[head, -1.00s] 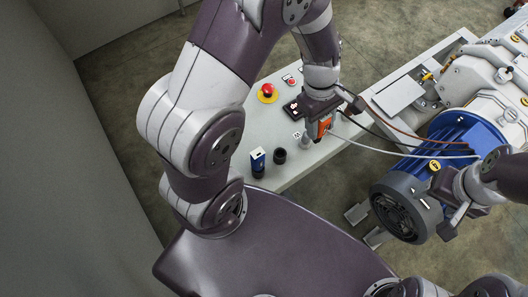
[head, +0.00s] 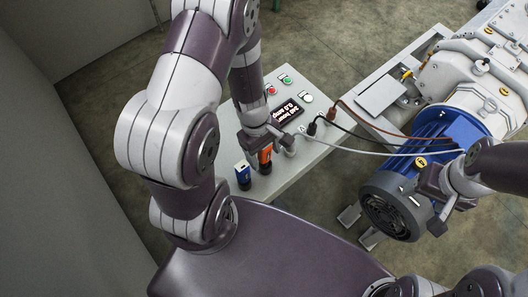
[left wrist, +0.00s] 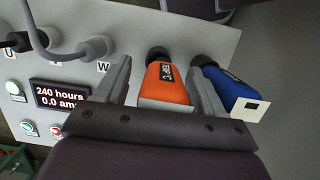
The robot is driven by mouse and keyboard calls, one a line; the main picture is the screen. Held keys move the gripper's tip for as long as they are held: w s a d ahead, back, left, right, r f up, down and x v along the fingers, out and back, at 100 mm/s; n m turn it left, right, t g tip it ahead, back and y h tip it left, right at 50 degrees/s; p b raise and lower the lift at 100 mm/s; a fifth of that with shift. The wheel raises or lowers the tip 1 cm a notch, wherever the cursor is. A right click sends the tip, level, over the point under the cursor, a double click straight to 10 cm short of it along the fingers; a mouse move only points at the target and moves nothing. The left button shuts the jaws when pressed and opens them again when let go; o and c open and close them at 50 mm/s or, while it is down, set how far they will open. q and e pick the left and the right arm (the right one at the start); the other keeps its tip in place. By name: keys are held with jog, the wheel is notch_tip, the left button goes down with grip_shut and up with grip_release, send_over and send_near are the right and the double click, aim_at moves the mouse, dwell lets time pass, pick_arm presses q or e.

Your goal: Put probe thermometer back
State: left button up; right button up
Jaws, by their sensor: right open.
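The orange probe thermometer (head: 264,154) stands in a black holder (head: 265,168) on the grey control panel. In the left wrist view the thermometer (left wrist: 166,82) shows a dark label, and its far end meets the black holder (left wrist: 158,53). My left gripper (head: 259,146) has its fingers on either side of the thermometer, with a gap visible at the left finger in the left wrist view (left wrist: 160,90). My right gripper (head: 441,202) is open beside the blue motor; its fingertips are hard to make out.
A blue handheld device (head: 243,176) stands close beside the thermometer in its own holder. Cable plugs (head: 311,129) and a lit display (head: 286,111) are on the panel (head: 290,180). Cables run to the blue motor (head: 440,132) at the right.

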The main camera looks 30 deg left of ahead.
pick_arm(q)
jog(key=shift+s+d+f, duration=0.1)
jog(key=shift+s+f, duration=0.1)
jog(key=shift+f, duration=0.15)
jog(key=r+m, duration=0.4)
jog(key=r, duration=0.1)
jog(key=r+m+t+y+p, duration=0.1)
jog(key=r+m, duration=0.3)
jog(key=r, duration=0.1)
jog(key=w+r+m+y, duration=0.1)
jog(key=r+m, duration=0.3)
jog(key=r, duration=0.1)
jog(key=shift+a+r+t, duration=0.2)
jog(key=shift+a+t, duration=0.15)
jog(key=shift+t, duration=0.05)
jog(key=shift+s+d+r+m, duration=0.1)
jog(key=shift+d+r+m, duration=0.1)
jog(key=shift+m, duration=0.3)
jog(key=shift+s+d+r+m, duration=0.1)
jog(key=shift+d+m, duration=0.05)
jog(key=shift+m, duration=0.35)
jog(key=shift+a, duration=0.15)
